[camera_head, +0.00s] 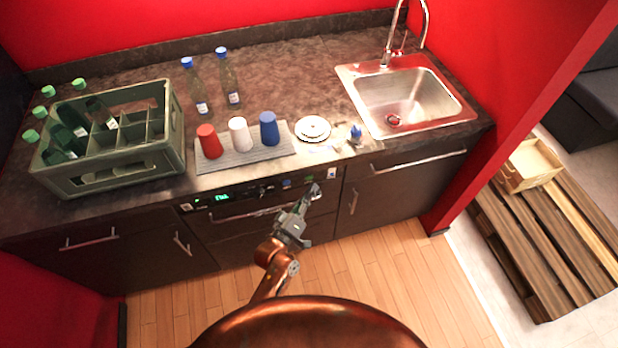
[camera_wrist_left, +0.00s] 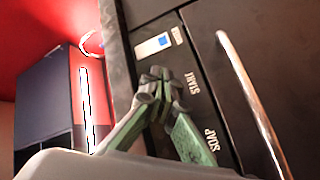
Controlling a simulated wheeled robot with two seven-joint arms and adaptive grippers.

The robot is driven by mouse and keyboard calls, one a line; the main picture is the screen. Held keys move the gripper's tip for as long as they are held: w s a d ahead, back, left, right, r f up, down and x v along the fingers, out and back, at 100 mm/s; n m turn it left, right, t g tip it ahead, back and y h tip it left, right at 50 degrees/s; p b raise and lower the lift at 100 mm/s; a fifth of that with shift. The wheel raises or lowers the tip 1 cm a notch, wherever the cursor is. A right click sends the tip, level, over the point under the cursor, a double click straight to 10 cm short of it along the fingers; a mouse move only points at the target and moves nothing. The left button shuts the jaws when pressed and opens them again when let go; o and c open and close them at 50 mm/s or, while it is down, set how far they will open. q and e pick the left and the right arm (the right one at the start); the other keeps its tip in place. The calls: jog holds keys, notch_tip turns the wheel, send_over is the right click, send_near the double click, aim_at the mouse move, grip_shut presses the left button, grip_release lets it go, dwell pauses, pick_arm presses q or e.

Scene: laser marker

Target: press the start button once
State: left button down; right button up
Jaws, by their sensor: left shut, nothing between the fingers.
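My left gripper (camera_head: 313,192) is shut and empty, with its tips close to the dark control panel (camera_head: 255,192) on the front of the counter. In the left wrist view the closed fingertips (camera_wrist_left: 158,76) are beside the printed START label (camera_wrist_left: 193,82). The start button itself is not clearly seen there; the fingertips cover the spot beside the label. I cannot tell whether they touch the panel. A SOAP label (camera_wrist_left: 212,142) is further along the panel. A white and blue switch (camera_wrist_left: 154,46) is on the other side of START. My right gripper is not in view.
A green digital display (camera_head: 222,197) is at the panel's left. A long handle (camera_wrist_left: 250,95) runs beside the panel. Above on the counter are a bottle crate (camera_head: 172,150), red, white and blue cups on a grey mat (camera_head: 228,164), and a sink (camera_head: 400,92).

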pick_arm(q)
jog(key=s, duration=0.2)
jog(key=s+d+p, duration=0.1)
jog(key=s, duration=0.1)
jog(key=shift+d+r+p, duration=0.1)
jog(key=shift+d+p, duration=0.05)
jog(key=shift+p, duration=0.15)
jog(key=shift+w, duration=0.1)
dwell(0.4)
